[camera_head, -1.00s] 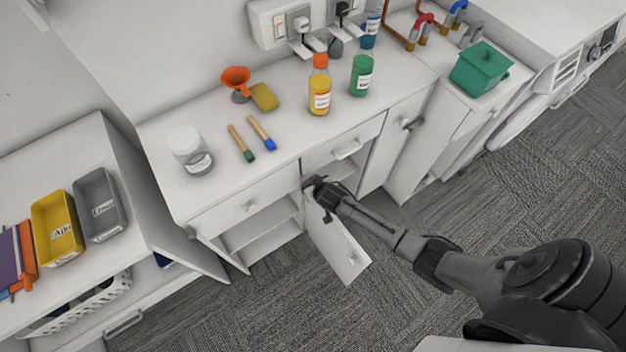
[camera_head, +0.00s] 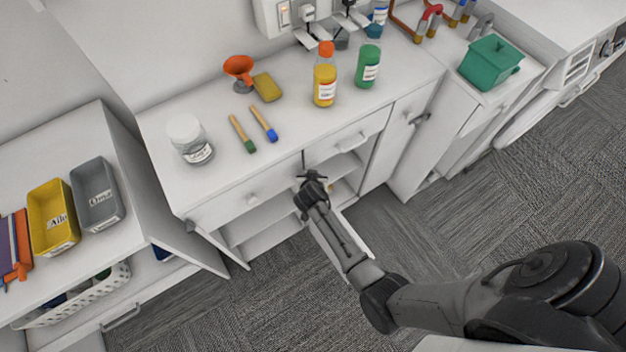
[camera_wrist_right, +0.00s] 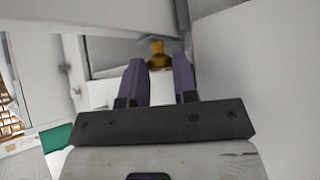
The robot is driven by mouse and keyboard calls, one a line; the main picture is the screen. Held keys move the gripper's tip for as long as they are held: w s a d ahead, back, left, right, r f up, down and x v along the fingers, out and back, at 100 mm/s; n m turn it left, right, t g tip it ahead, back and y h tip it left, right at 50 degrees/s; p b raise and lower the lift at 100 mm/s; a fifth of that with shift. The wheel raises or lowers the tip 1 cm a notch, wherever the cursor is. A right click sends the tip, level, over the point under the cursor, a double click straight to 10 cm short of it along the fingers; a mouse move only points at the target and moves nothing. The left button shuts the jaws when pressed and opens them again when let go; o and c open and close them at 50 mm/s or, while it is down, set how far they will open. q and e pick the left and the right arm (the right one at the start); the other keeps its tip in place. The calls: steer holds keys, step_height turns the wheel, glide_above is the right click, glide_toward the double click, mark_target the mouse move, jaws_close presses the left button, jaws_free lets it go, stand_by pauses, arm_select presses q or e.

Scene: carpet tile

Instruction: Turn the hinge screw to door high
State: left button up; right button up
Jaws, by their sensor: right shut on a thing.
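A brass-coloured hinge screw (camera_wrist_right: 158,54) shows in the right wrist view, between the two purple-grey fingertips of my right gripper (camera_wrist_right: 159,72). The gripper is shut on it. In the head view my right gripper (camera_head: 312,180) is at the front of the white cabinet (camera_head: 230,210), just below the drawer edge and by the inner side of the open lower compartment. The screw itself is hidden there. The open cabinet door (camera_head: 357,232) is mostly hidden behind my right arm. My left gripper is not in view.
Other doors stand open on both sides, one at left (camera_head: 190,225). The carpet (camera_head: 470,210) in front is clear.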

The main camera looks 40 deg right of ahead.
stand_by(0.4)
steer(key=o, duration=0.6)
steer(key=shift+r, duration=0.15)
steer(key=shift+r, duration=0.3)
steer(key=r, duration=0.2)
steer(key=s+r, duration=0.1)
steer(key=r, duration=0.1)
steer(key=shift+d+p, duration=0.3)
steer(key=shift+p, duration=0.1)
steer(key=shift+s+d+r+p, duration=0.2)
steer(key=shift+s+d+r, duration=0.75)
steer(key=shift+s, duration=0.6)
steer(key=shift+s+d+r+p, duration=0.15)
steer(key=shift+s+d+r, duration=0.55)
steer(key=shift+s+r, duration=0.65)
steer(key=shift+s+d+r+p, duration=0.2)
steer(key=shift+s+d+r, duration=0.65)
steer(key=shift+s, duration=0.9)
steer(key=shift+f, duration=0.1)
